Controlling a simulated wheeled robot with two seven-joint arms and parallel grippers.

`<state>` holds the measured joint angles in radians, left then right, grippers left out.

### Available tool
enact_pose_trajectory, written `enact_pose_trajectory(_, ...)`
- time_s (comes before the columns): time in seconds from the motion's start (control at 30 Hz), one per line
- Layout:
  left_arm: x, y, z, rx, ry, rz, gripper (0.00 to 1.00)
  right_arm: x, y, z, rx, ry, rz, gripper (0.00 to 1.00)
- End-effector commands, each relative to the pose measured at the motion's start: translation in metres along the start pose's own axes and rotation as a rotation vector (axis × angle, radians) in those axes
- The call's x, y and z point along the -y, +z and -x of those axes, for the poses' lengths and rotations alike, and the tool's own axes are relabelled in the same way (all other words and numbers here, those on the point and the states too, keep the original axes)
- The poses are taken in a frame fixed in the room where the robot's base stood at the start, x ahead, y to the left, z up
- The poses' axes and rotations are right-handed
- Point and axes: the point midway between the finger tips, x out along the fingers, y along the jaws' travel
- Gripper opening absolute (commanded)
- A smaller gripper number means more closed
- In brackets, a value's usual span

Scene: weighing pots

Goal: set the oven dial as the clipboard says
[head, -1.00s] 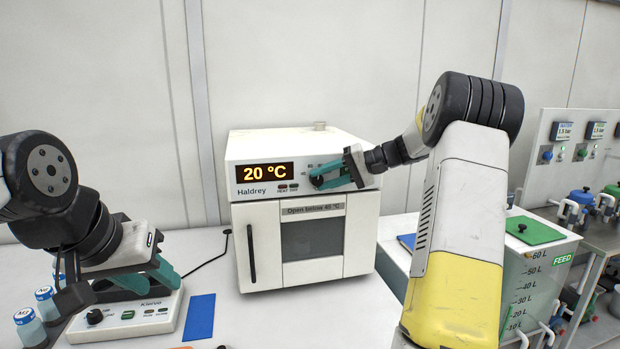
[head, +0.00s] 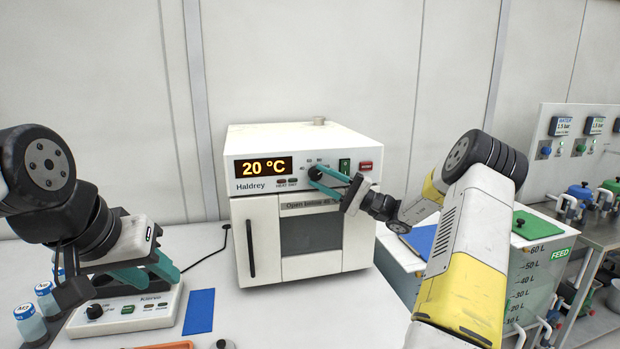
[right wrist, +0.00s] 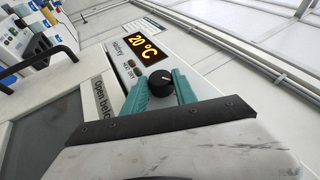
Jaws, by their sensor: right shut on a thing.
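The white Haldrey oven (head: 250,212) stands on the bench with its door closed. Its display (head: 263,168) reads 20 °C in orange. The black oven dial (head: 315,173) is on the upper panel, right of the display, with small numbers around it. My right gripper (head: 318,178) is shut on the dial, one teal finger on each side. In the right wrist view the dial (right wrist: 161,86) sits between both fingers, with a pale mark on its face. My left gripper (head: 150,272) is open and empty above a white bench device. I cannot make out a clipboard.
The white Kierno device (head: 150,318) stands at front left, beside capped vials (head: 30,322). A blue mat (head: 199,312) lies on the bench. A green switch (head: 344,166) and red button (head: 366,166) are right of the dial. A tank with a green lid (head: 540,225) stands at right.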

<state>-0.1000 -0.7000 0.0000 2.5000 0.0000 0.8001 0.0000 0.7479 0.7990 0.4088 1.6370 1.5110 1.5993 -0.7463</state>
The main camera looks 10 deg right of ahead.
Motion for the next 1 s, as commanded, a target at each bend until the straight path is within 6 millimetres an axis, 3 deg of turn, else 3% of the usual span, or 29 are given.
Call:
enact_pose_trajectory(0.33, 0.0000, 0.0000, 0.0000, 0.000, 0.000, 0.000, 0.36, -0.0021, 0.0010, -0.0009, -0.006, -0.138, -0.057, 0.00)
enact_pose_trajectory(0.9, 0.0000, 0.0000, 0.0000, 0.000, 0.000, 0.000, 0.36, -0.0022, 0.0012, -0.0012, -0.007, -0.163, -0.068, 0.00)
enact_pose_trajectory(0.93, 0.0000, 0.0000, 0.0000, 0.000, 0.000, 0.000, 0.36, -0.0022, 0.0012, -0.0013, -0.007, -0.163, -0.068, 0.39)
enact_pose_trajectory(1.0, 0.0000, 0.0000, 0.0000, 0.000, 0.000, 0.000, 0.36, -0.0023, 0.0011, -0.0012, -0.007, -0.163, -0.068, 0.53)
